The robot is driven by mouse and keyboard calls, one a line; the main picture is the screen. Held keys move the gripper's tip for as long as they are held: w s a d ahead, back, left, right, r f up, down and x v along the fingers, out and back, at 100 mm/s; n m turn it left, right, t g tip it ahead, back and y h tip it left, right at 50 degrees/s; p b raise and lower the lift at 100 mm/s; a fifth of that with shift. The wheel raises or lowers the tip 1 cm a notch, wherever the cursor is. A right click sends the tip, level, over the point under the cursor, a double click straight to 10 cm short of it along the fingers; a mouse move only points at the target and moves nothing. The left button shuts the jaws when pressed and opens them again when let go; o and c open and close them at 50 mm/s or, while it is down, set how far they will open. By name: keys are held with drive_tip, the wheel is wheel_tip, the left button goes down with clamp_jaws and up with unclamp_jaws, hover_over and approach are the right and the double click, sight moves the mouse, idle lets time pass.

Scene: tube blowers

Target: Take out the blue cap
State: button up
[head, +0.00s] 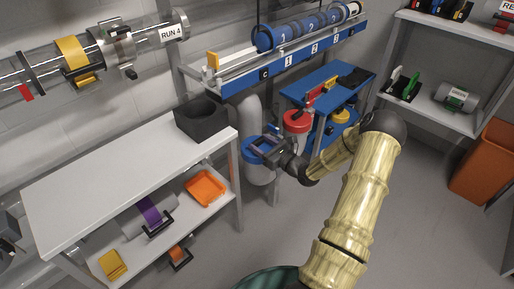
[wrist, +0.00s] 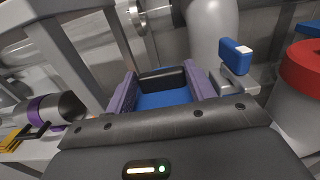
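The blue cap (head: 249,157) sits on top of a pale upright cylinder (head: 258,175) beside the workbench. In the wrist view, a blue surface (wrist: 165,99) lies between my fingers, with a black bar (wrist: 162,78) across its far side. My gripper (head: 268,146) is right at the cap and hides part of it. In the wrist view my gripper (wrist: 160,85) has its two purple-grey fingers wide apart, one on each side of the black bar. I cannot tell whether they touch it.
A red-capped cylinder (head: 297,122) stands close to the right. A small blue-topped lever (wrist: 236,56) rises just right of my fingers. The white bench (head: 120,172) with a black box (head: 201,119) is at left. A blue rail (head: 290,62) runs above.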

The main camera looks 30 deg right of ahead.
sight(262, 149)
drive_tip(key=shift+c, duration=1.4)
drive_tip(key=shift+r, duration=0.1)
wheel_tip(262, 149, up, 10)
drive_tip(key=p, duration=0.4)
drive_tip(key=shift+p, duration=0.3)
drive_tip(key=shift+w+a, duration=0.1)
